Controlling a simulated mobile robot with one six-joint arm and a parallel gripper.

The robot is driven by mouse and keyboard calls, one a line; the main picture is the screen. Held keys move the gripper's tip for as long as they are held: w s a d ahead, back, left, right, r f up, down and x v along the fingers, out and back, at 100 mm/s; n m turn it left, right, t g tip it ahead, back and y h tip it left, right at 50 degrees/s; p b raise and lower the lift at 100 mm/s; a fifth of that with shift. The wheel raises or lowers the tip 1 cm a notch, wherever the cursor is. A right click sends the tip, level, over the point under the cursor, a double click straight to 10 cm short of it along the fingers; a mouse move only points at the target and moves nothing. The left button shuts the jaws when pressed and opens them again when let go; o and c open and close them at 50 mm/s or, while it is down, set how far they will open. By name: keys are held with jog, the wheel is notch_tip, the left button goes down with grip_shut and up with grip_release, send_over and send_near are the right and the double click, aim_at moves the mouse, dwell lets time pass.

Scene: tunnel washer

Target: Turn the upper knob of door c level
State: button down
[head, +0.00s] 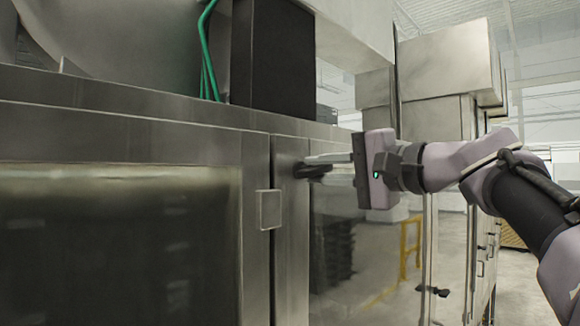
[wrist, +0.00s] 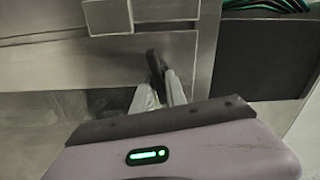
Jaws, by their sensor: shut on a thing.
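A dark upper knob (head: 312,171) sits on the steel frame strip at the left edge of a glossy door panel (head: 365,255). My gripper (head: 328,160) reaches it from the right, with its fingers shut on the knob. In the wrist view the dark knob (wrist: 153,63) stands between the tips of the two pale fingers of my gripper (wrist: 160,80). The fingers hide part of the knob, so its exact angle is hard to tell. No door letter is readable.
A second dark knob (head: 432,290) is low on the right, near another panel edge. A steel hinge plate (head: 268,209) stands out left of the held knob. A black box (head: 272,58) and green hose (head: 206,50) are above. Open floor lies at right.

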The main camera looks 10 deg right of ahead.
jog(key=shift+m, duration=1)
jog(key=shift+f, duration=0.1)
jog(key=c, duration=1.5)
grip_release()
jog(key=b+v, duration=0.3)
jog(key=v, duration=1.4)
jog(key=shift+s+d+b, duration=0.15)
jog(key=shift+s+b, duration=0.05)
jog(key=shift+b, duration=0.2)
